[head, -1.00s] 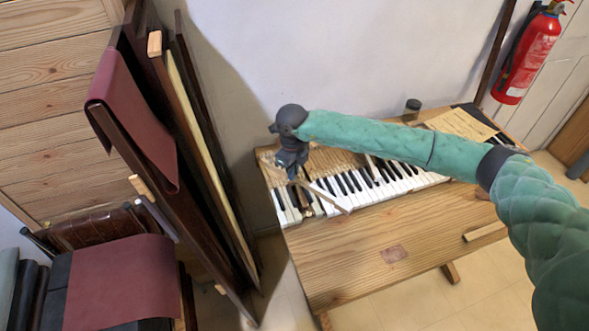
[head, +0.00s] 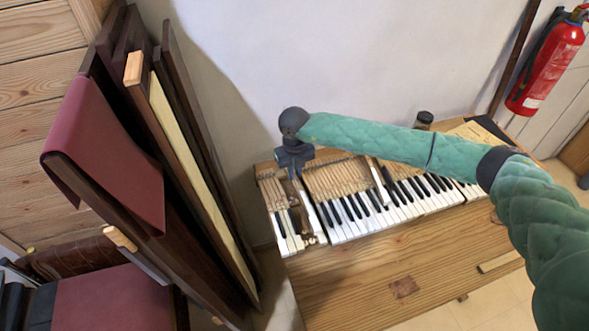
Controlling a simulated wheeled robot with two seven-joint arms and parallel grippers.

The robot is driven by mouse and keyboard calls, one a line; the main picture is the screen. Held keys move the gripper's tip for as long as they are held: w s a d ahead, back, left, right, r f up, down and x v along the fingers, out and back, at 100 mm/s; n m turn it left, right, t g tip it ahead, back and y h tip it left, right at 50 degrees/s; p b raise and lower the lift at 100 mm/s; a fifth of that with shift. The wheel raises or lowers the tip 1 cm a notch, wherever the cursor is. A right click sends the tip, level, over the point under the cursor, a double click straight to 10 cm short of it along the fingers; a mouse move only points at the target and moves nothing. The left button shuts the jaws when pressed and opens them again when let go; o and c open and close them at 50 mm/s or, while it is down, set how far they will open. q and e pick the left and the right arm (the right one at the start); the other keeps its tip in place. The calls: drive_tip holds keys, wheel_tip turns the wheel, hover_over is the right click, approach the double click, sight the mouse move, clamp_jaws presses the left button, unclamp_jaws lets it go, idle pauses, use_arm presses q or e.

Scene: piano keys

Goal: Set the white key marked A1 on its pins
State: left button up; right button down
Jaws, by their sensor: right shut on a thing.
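My right gripper (head: 296,172) is above the left part of the keyboard, shut on a long white key (head: 314,212). The key points toward the front edge, roughly in line with the other keys, beside a gap (head: 305,222) in the row where bare wood shows. The marking A1 cannot be read. The pins under the key are hidden, and I cannot tell whether the key touches them or hovers just above. My left gripper is out of view.
The keyboard (head: 400,210) sits on a wooden bench (head: 370,285). A dark jar (head: 424,119) stands behind. Tall panels (head: 190,170) lean at the left. A red extinguisher (head: 546,62) hangs at the right.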

drive_tip(key=shift+w+f, duration=0.1)
drive_tip(key=shift+f, duration=0.35)
drive_tip(key=shift+s+f, duration=0.2)
drive_tip(key=shift+f, duration=0.45)
drive_tip(key=shift+w+f+b, duration=0.1)
drive_tip(key=shift+f+b, duration=0.35)
drive_tip(key=shift+f, duration=0.4)
drive_tip(key=shift+f+b, duration=0.5)
drive_tip(key=shift+b, duration=0.05)
drive_tip(key=shift+f, duration=0.3)
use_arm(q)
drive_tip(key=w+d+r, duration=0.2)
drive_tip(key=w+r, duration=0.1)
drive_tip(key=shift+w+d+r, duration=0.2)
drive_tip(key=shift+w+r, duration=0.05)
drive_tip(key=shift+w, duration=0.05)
